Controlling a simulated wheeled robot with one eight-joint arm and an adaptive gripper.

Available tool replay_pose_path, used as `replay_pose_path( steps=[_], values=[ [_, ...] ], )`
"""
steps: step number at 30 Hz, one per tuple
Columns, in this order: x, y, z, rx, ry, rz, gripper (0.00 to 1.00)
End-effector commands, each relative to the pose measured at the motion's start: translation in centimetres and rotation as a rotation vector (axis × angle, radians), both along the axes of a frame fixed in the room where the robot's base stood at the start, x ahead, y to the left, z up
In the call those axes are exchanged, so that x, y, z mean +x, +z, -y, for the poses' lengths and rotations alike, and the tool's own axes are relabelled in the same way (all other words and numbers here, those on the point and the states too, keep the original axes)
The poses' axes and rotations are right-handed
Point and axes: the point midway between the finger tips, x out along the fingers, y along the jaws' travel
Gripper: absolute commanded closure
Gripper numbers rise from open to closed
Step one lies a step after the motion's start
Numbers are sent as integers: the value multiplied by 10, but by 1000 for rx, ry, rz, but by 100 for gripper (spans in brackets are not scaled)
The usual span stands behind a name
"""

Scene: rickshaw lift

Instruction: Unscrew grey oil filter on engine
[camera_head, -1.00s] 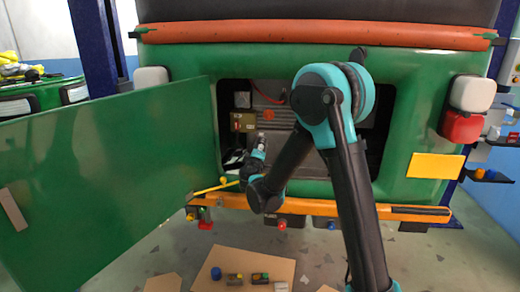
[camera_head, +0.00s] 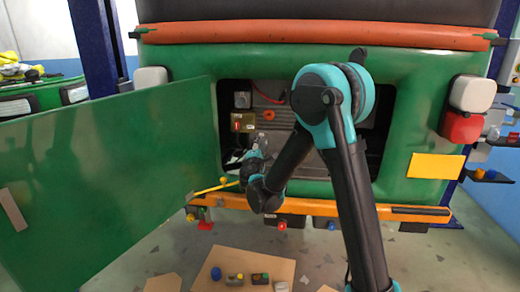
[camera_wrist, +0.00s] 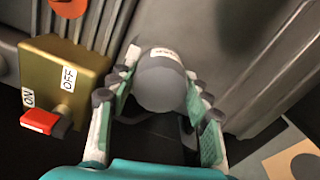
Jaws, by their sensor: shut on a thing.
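The grey oil filter (camera_wrist: 160,82) is a rounded dark grey cylinder with a white label at its far end, in the middle of the wrist view. It sits against the grey engine (camera_wrist: 225,35). My gripper (camera_wrist: 157,92) is shut on the filter, one finger on each side of it. In the head view my gripper (camera_head: 262,143) reaches into the open compartment of the green vehicle. The filter is too small and too covered to make out there.
A brass-coloured ON/OFF box with a red switch (camera_wrist: 62,85) is close to the left of my gripper. An orange cap (camera_wrist: 68,8) sits above it.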

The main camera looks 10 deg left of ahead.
Motion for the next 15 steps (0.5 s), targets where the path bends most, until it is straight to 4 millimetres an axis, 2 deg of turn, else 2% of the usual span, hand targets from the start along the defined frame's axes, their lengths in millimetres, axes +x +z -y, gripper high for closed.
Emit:
replay_pose_path(
  steps=[4,15],
  values=[
    [2,1,0,-89,-2,-1,86],
    [2,1,0,-141,-2,-3,86]
  ],
)
